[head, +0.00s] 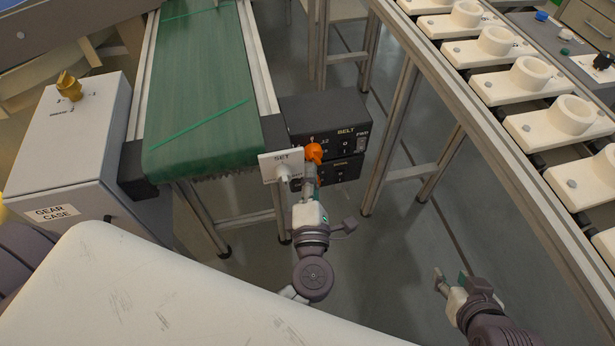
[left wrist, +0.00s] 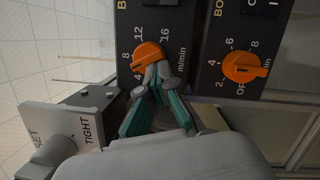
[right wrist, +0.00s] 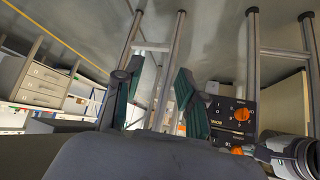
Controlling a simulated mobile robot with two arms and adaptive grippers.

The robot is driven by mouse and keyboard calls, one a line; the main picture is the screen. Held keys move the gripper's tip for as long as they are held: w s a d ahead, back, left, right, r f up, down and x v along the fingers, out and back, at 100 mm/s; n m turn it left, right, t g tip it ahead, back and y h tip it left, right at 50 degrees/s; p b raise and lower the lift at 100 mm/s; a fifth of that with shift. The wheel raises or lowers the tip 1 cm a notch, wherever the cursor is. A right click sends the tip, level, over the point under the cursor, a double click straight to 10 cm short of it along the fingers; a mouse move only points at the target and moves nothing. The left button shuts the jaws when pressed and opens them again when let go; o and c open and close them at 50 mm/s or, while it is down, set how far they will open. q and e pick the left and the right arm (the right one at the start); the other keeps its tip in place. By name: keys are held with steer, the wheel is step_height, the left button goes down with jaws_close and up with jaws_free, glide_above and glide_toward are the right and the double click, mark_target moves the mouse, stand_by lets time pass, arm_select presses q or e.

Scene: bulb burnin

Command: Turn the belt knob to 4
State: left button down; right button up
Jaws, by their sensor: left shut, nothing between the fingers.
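The black belt box (head: 340,118), labelled BELT, hangs beside the green conveyor. Its orange belt knob (head: 314,152) also shows in the left wrist view (left wrist: 147,56), with 8, 12 and 16 m/min marks around it. The knob's exact setting is not clear. My left gripper (head: 311,172) is at the knob; its fingertips (left wrist: 158,72) are close together at the knob's near side, and I cannot tell whether they touch it. My right gripper (head: 450,281) is open and empty, low at the right, away from the boxes.
A second black box with another orange knob (left wrist: 245,68) sits just below the belt box. A white SET plate (head: 281,166) with a lever stands close left of my left gripper. The conveyor (head: 200,90) is at the left, a rack of white sockets (head: 530,75) at the right.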

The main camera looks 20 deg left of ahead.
steer(key=w+a+r+t+y+b, duration=0.2)
steer(key=w+r+t, duration=0.2)
steer(key=r+t, duration=0.3)
steer(key=w+a+r+t+y+b, duration=0.2)
steer(key=w+r+t, duration=0.25)
steer(key=r, duration=0.45)
arm_select(q)
steer(key=n, duration=0.2)
steer(key=d+n+y+b, duration=0.1)
steer(key=n, duration=0.1)
steer(key=w+n, duration=0.1)
steer(key=n, duration=0.2)
steer(key=shift+d+r+t+y, duration=0.1)
steer(key=shift+d+t+y, duration=0.1)
steer(key=shift+t+y, duration=0.15)
steer(key=shift+r, duration=0.1)
arm_select(e)
steer(key=s+r+t+y, duration=0.1)
steer(key=s+r+t, duration=0.3)
steer(key=r+t, duration=0.1)
steer(key=shift+a+r+n, duration=0.2)
steer(key=shift+r+n, duration=0.2)
steer(key=shift+r, duration=0.45)
arm_select(q)
steer(key=shift+b, duration=0.3)
steer(key=shift+w+d, duration=0.1)
arm_select(e)
steer(key=shift+w, duration=0.1)
steer(key=shift+d, duration=0.2)
